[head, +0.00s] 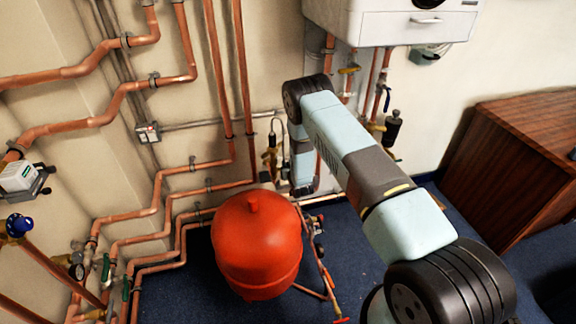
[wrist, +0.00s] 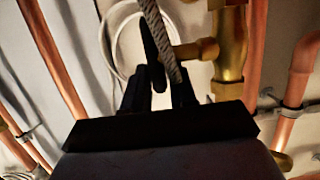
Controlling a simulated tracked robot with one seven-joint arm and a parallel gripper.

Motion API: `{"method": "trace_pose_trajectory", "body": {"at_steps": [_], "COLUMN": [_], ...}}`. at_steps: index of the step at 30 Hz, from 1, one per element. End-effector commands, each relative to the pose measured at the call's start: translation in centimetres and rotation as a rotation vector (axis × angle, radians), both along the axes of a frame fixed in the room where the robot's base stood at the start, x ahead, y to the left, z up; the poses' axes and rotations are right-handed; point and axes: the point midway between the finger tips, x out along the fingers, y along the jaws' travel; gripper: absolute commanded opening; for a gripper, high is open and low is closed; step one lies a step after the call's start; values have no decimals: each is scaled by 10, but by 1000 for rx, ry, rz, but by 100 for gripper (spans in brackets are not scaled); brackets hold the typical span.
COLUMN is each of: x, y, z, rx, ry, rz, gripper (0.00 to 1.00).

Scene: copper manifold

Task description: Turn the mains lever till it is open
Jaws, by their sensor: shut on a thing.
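In the wrist view, the two dark fingers of my gripper (wrist: 158,92) reach up and are closed around the lower end of a dark lever (wrist: 149,40), which I take to be the mains lever. The lever stands slightly tilted beside a brass stub of a brass valve body (wrist: 229,55) at its right. A grey braided hose (wrist: 153,20) passes close by the lever. The exact contact of fingers and lever is dark and hard to see. In the head view, the arm's end is low by the wall pipes, and the fingertips cannot be made out.
A red expansion vessel (head: 256,245) stands on the blue floor left of my arm. Copper pipes (head: 215,75) line the wall. A white boiler (head: 390,22) hangs above, and a wooden cabinet (head: 530,150) is at the right. Copper pipes (wrist: 298,75) also flank the gripper in the wrist view.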

Motion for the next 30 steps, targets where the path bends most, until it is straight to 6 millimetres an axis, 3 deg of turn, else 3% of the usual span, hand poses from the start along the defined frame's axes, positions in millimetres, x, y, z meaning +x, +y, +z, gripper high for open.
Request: {"method": "trace_pose_trajectory", "body": {"at_steps": [14,15,18,21,30], "x": [-2,-2,-2,-2,-5], "y": [-1,-1,-1,-1,-2], "z": [-1,-1,-1,0,0], "rx": [12,12,12,12,11], "ry": [-49,-49,-49,-49,-47], "rz": [-1,-1,-1,-1,-1], "gripper": [0,30,39,47,47]}}
